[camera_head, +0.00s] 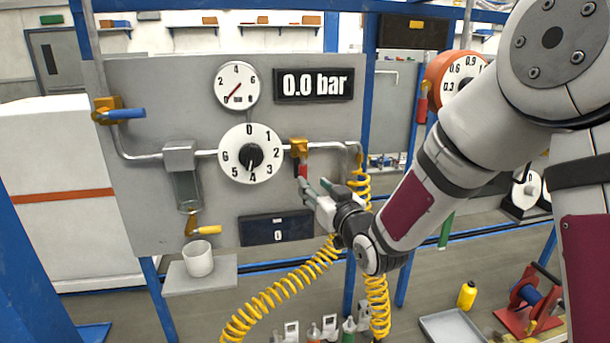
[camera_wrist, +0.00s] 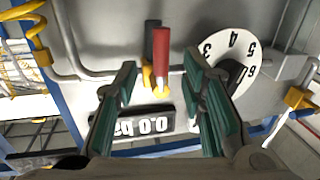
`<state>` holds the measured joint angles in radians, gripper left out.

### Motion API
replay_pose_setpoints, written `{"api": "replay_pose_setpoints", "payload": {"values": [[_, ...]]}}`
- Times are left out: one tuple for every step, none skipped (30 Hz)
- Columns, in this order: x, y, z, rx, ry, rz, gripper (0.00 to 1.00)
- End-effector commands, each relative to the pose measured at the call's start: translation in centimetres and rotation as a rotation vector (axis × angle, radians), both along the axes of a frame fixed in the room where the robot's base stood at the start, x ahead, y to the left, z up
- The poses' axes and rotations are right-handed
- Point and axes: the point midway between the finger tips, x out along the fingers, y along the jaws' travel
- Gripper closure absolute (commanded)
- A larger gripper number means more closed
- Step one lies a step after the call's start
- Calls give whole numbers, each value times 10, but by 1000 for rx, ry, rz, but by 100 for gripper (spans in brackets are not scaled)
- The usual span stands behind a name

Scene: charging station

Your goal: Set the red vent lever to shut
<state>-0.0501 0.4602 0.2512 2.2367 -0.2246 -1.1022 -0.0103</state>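The red vent lever (camera_head: 302,171) hangs down from a brass valve (camera_head: 299,148) on the pipe, right of the large dial. In the wrist view, which is upside down, the red lever (camera_wrist: 161,52) stands out from the brass fitting, between my fingertips in the picture. My gripper (camera_head: 313,184) is just below and right of the lever. In the wrist view my gripper (camera_wrist: 160,66) is open, its green-padded fingers apart with gaps either side of the lever. I cannot tell whether any finger touches it.
The large dial (camera_head: 250,155), a gauge (camera_head: 237,86) and a 0.0 bar display (camera_head: 314,85) sit on the grey panel. A blue-handled valve (camera_head: 121,114) is upper left, a yellow-handled one (camera_head: 205,230) lower left above a white cup (camera_head: 198,259). A yellow coiled hose (camera_head: 281,288) hangs near my gripper.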

Motion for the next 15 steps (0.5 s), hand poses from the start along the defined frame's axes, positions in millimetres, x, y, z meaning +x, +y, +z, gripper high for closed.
{"api": "replay_pose_setpoints", "payload": {"values": [[9, 5, 0, 1, 0, 1, 63], [14, 8, 0, 1, 0, 0, 63], [21, 11, 0, 1, 0, 0, 63], [26, 14, 0, 1, 0, 0, 63], [31, 16, 0, 1, 0, 0, 63], [37, 19, 0, 1, 0, 0, 63], [41, 22, 0, 1, 2, 0, 63], [45, 23, 0, 1, 0, 0, 63], [49, 25, 0, 1, 0, -1, 63], [53, 27, 0, 1, 0, -1, 63], [55, 28, 0, 0, 1, -1, 63], [59, 30, 0, 0, 1, -1, 63], [61, 31, 0, 1, 0, -1, 63], [62, 32, 0, 0, 1, -1, 63], [64, 33, 0, 0, 1, -1, 63]]}}
